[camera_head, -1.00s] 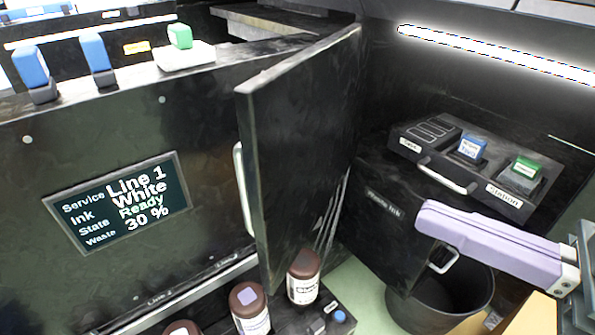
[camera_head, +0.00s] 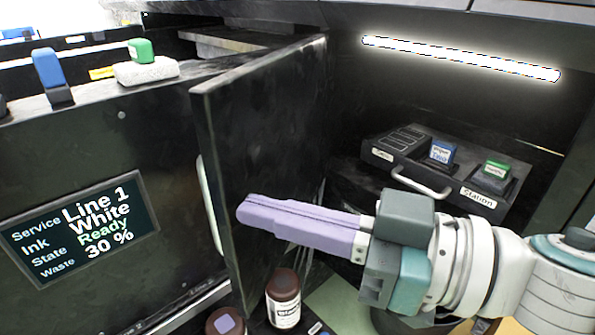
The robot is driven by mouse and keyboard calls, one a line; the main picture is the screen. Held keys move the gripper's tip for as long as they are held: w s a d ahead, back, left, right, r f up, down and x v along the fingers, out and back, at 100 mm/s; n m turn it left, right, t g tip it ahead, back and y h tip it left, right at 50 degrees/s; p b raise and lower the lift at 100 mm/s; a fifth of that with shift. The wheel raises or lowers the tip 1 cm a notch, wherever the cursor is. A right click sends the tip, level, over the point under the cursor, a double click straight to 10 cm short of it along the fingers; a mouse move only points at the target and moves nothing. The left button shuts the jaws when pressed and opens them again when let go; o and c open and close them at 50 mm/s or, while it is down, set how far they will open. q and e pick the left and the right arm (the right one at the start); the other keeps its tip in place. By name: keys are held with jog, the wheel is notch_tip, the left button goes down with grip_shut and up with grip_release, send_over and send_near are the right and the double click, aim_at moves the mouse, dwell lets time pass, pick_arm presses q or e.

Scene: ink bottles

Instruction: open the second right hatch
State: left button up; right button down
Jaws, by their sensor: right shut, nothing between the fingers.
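A tall black hatch panel (camera_head: 265,130) stands swung out from the dark cabinet, its near edge toward me. A pale vertical handle (camera_head: 210,205) shows on its left side, partly hidden by the panel edge. My right gripper (camera_head: 243,212) is shut and empty, its long lilac fingers pointing left. The fingers overlap the lower part of the hatch panel in the picture; I cannot tell whether they touch it. My left gripper is not in view.
A display (camera_head: 82,228) reads Line 1, White, Ready, 30 %. Brown bottles (camera_head: 284,298) stand below the panel. A black station box (camera_head: 445,170) with blue and green cartridges is at the right. My right arm hides part of the lower right.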

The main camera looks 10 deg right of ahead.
jog(key=shift+w+a, duration=0.2)
jog(key=shift+a, duration=0.15)
jog(key=shift+a, duration=0.1)
